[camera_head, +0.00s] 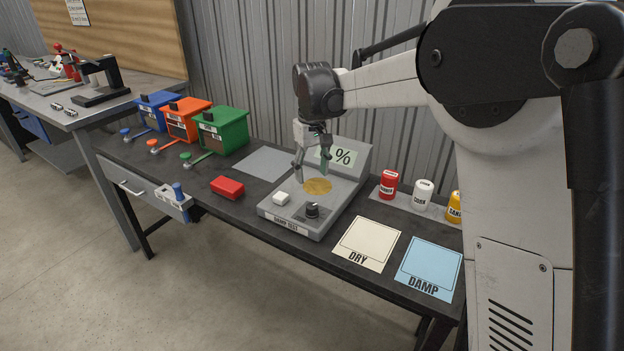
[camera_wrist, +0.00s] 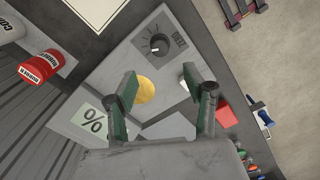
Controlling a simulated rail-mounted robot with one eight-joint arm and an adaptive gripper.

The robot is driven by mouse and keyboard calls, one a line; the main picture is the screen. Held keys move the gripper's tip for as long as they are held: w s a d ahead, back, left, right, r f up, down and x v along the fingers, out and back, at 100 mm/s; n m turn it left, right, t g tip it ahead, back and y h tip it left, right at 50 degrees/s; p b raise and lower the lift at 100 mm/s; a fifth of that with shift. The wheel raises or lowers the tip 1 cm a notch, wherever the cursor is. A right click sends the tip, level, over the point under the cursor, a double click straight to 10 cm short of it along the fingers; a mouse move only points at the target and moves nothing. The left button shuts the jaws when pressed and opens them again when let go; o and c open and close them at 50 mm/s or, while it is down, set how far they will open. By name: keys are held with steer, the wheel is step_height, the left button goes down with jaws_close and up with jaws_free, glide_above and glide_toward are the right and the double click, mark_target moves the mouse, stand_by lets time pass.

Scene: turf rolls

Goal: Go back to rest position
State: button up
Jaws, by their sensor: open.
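My gripper (camera_head: 312,164) is open and empty above the grey damp test device (camera_head: 286,217). In the wrist view its two fingers (camera_wrist: 164,92) stand apart over the device. A round yellow disc (camera_head: 318,186) lies on the device below the fingers, and it also shows between them in the wrist view (camera_wrist: 145,90). The device has a white button (camera_head: 281,198), a black knob (camera_head: 312,210) and a tilted display with a "%" sign (camera_head: 345,157); part of the display is hidden behind my gripper.
A cream DRY card (camera_head: 367,243) and a blue DAMP card (camera_head: 429,268) lie at the right. Red (camera_head: 388,184), white (camera_head: 423,194) and yellow (camera_head: 455,207) containers stand behind them. Blue, orange and green boxes (camera_head: 222,129) stand left. A red block (camera_head: 227,187) lies near the front edge.

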steer(key=shift+r, duration=0.1)
steer(key=s+d+r+m+t, duration=0.1)
steer(key=s+d+r+t, duration=0.1)
steer(key=s+d+r, duration=0.35)
steer(key=s+d+r+m+t, duration=0.1)
steer(key=s+d+r+m, duration=0.15)
steer(key=s+d, duration=0.6)
steer(key=s+d+f+m+t, duration=0.1)
steer(key=s+d+f+t, duration=0.1)
steer(key=s, duration=0.8)
steer(key=s+d+f+m+t, duration=0.1)
steer(key=s+d, duration=0.3)
steer(key=s, duration=0.6)
steer(key=shift+d+f+t, duration=0.2)
steer(key=shift+f+t, duration=0.4)
steer(key=shift+f, duration=0.15)
